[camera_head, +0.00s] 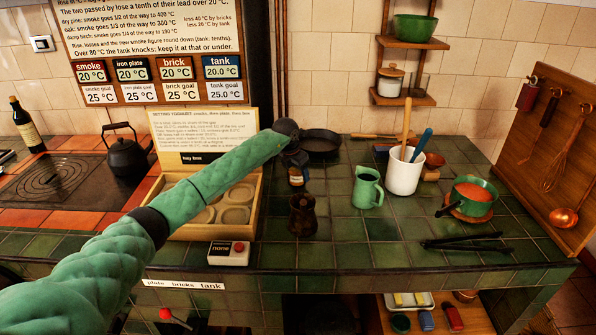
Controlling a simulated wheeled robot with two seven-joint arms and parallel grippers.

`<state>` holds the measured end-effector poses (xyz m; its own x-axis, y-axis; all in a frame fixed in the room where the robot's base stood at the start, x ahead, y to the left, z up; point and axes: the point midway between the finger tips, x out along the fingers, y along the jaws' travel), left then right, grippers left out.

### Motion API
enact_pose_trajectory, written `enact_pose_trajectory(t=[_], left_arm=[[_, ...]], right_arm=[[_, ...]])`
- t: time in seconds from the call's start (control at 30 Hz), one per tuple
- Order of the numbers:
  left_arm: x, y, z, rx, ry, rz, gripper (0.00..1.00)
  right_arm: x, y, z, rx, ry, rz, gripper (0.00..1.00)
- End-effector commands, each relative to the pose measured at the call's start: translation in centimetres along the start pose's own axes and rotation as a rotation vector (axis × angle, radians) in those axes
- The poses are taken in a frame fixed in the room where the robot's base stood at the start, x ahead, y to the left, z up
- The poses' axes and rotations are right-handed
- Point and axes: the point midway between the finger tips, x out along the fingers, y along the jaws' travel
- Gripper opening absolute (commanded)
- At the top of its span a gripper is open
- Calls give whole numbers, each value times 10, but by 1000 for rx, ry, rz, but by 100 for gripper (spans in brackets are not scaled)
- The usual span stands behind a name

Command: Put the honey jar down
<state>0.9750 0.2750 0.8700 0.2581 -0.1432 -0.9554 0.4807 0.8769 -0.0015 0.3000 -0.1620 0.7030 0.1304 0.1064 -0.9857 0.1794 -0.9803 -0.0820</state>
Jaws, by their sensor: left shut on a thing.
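The honey jar (296,176) is a small dark jar with a pale label, near the middle of the green tiled counter. My left arm reaches in from the left over an open box, and my left gripper (296,160) is shut on the jar from above. The arm's end hides most of the fingers. The jar looks upright; I cannot tell whether its base touches the tiles. My right gripper is not in view.
A brown pot (302,215) stands in front of the jar and a black pan (320,142) behind it. A green jug (368,187) and white crock (404,172) stand to the right. The open box (256,205) lies left. Bare tiles lie between the jar and jug.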

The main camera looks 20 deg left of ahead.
Motion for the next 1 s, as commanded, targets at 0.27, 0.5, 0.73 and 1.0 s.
enact_pose_trajectory(t=[0.27,0.5,0.73,1.0], left_arm=[[2,0,-1,0,1,0,66],[2,0,-1,0,1,0,82],[-2,0,0,0,0,1,82],[-42,1,0,1,-2,3,82]], right_arm=[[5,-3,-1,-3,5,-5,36],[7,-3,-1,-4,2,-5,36],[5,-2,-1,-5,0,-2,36],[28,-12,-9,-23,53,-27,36]])
